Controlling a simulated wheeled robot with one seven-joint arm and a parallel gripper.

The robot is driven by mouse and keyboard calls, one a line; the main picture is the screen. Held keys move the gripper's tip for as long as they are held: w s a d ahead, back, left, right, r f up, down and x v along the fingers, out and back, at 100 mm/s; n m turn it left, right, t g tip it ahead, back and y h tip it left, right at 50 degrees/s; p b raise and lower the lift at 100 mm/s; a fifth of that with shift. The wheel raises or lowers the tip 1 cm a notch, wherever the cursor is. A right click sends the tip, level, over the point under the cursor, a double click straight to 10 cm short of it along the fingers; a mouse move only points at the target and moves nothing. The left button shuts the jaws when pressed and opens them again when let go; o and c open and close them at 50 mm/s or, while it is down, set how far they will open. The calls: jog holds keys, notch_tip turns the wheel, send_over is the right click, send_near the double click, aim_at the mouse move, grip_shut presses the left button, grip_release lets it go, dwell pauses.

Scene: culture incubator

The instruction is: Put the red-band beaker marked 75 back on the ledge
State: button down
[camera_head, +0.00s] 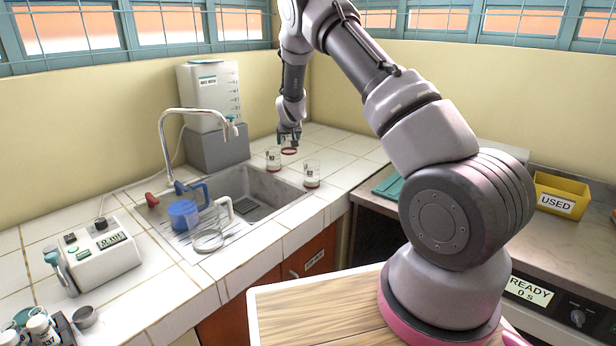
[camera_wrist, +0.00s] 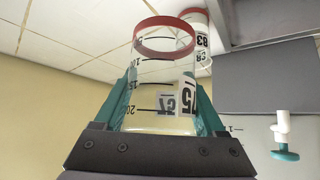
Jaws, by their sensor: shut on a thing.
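My gripper (camera_head: 289,138) is shut on a clear beaker with a red band (camera_head: 289,150), above the tiled ledge (camera_head: 340,150) beyond the sink. In the wrist view the teal fingers of my gripper (camera_wrist: 163,92) clasp the held beaker (camera_wrist: 150,75) on both sides. Its label appears turned over and reads as 75, and its red rim points away from the gripper. Whether its base touches the tiles I cannot tell. A second red-band beaker (camera_head: 273,158) stands just left, and a third (camera_head: 312,174) to the right. One marked 83 (camera_wrist: 203,45) shows behind the held one.
The sink (camera_head: 250,190) lies in front, with a blue jug (camera_head: 184,214) and faucet (camera_head: 165,150) at its left. A white water tank (camera_head: 210,95) stands on a grey block (camera_head: 218,147) to the left. A yellow USED bin (camera_head: 560,195) sits far right.

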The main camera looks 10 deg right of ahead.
jog(key=f, duration=0.4)
jog(key=d+f, duration=0.1)
jog(key=f, duration=0.1)
jog(key=shift+w+d+f, duration=0.1)
jog(key=shift+w+f, duration=0.2)
jog(key=shift+w, duration=0.1)
jog(key=shift+f, duration=2.1)
jog(key=shift+f, duration=0.15)
grip_release()
